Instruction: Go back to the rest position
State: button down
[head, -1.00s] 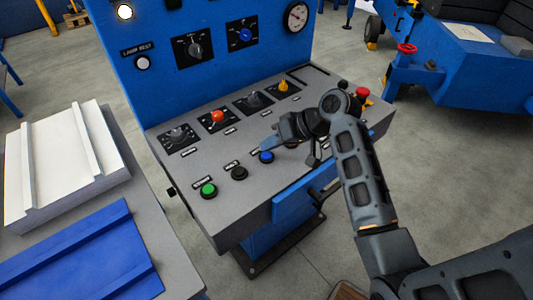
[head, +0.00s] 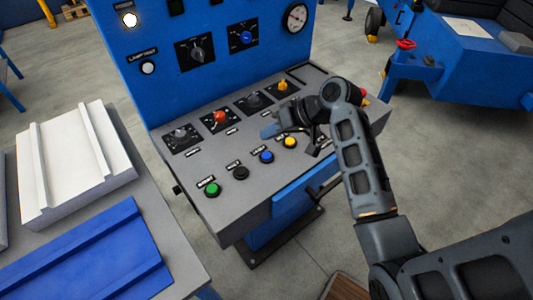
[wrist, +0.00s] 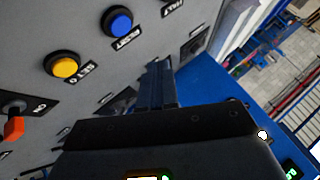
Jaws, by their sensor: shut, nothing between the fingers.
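My gripper (head: 270,131) is over the right half of the grey control desk (head: 228,215), with its fingers pointing left in the head view. The fingers are shut and empty, above the blue button (head: 266,156) and yellow button (head: 290,142) and apart from them. In the wrist view the closed fingers (wrist: 158,82) show below the blue button (wrist: 117,21) and the yellow button (wrist: 62,66).
Green (head: 212,189) and black (head: 241,173) buttons and several rotary knobs, one red (head: 219,117), cover the desk. A blue upright panel (head: 158,100) rises behind. A table with white (head: 75,160) and blue (head: 85,250) panels stands left. Open floor (head: 455,170) lies right.

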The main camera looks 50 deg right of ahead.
dwell(0.5)
jog(key=s+a+f, duration=0.1)
jog(key=s, duration=0.1)
jog(key=s+a+f+h, duration=0.1)
jog(key=s+f, duration=0.1)
jog(key=s+a+f+h, duration=0.1)
jog(key=s+f, duration=0.1)
jog(key=shift+a+f, duration=0.1)
jog(key=shift+a, duration=0.2)
jog(key=s+a+r+n+t+h, duration=0.35)
jog(key=s+a, duration=0.75)
jog(key=s, duration=0.5)
jog(key=s+a+r+t+y, duration=0.1)
jog(key=s+a+r, duration=0.2)
jog(key=r, duration=0.3)
jog(key=s+a+r+n+t+y, duration=0.1)
jog(key=s+a+r, duration=0.2)
jog(key=r, duration=0.3)
jog(key=shift+s+a+t, duration=0.35)
jog(key=shift+s+a, duration=0.05)
jog(key=shift+s, duration=0.4)
jog(key=shift+r+n, duration=0.1)
jog(key=shift+n, duration=0.15)
